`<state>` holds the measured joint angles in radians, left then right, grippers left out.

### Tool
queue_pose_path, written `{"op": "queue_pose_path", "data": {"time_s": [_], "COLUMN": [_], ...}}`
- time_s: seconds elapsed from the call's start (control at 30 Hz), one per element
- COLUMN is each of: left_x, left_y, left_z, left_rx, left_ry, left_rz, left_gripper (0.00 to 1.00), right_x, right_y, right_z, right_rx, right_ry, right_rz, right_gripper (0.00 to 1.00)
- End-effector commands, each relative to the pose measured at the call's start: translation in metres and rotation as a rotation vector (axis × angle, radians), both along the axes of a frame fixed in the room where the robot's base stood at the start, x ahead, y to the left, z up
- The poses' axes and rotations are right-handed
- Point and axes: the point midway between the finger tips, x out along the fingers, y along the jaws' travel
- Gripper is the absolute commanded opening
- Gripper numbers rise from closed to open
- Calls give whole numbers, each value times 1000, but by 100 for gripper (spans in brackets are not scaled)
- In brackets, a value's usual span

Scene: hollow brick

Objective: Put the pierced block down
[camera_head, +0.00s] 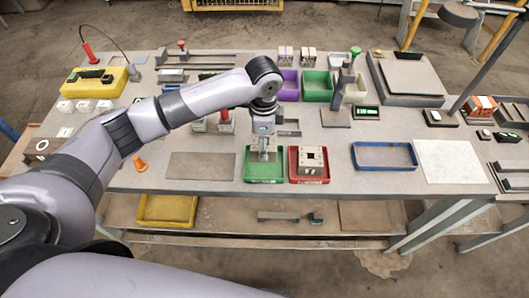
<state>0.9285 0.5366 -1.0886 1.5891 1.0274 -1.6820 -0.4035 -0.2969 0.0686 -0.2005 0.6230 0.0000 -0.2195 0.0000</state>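A pale block with a dark hole in its top (310,160) stands upright in a small red tray (325,178) at the front middle of the table. My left gripper (264,155) points down over the green tray (264,179), just left of the red tray and apart from that block. Its fingers are small and seen from behind the wrist, so I cannot tell whether they are open or hold something. Another brownish block with a round hole (43,146) lies at the table's left end, partly behind my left arm. My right gripper is not in view.
A blue-rimmed tray (385,167) and a white sheet (450,162) lie to the right. Purple (289,86) and green bins (317,86) stand behind. A lamp post (490,65) rises at right.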

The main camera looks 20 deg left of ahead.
Motion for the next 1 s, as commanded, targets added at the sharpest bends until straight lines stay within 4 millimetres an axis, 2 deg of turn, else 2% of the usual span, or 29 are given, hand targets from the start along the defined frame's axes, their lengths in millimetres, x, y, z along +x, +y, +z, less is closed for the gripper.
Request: {"op": "queue_pose_path", "data": {"time_s": [0.5,0.93,0.97,1.0], "left_x": [0,0,0,0], "left_y": [0,-1,0,0], "left_z": [-62,-69,-69,-69], "left_rx": [-1,-2,-1,-1], "left_ry": [0,-2,-1,-1], "left_rz": [-1,-2,-2,-2], "left_gripper": [19,19,60,63], "right_x": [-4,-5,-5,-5], "right_y": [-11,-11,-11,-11], "right_z": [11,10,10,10], "right_rx": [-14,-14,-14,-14], "right_ry": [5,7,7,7], "right_rz": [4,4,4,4], "right_gripper": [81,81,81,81]}}
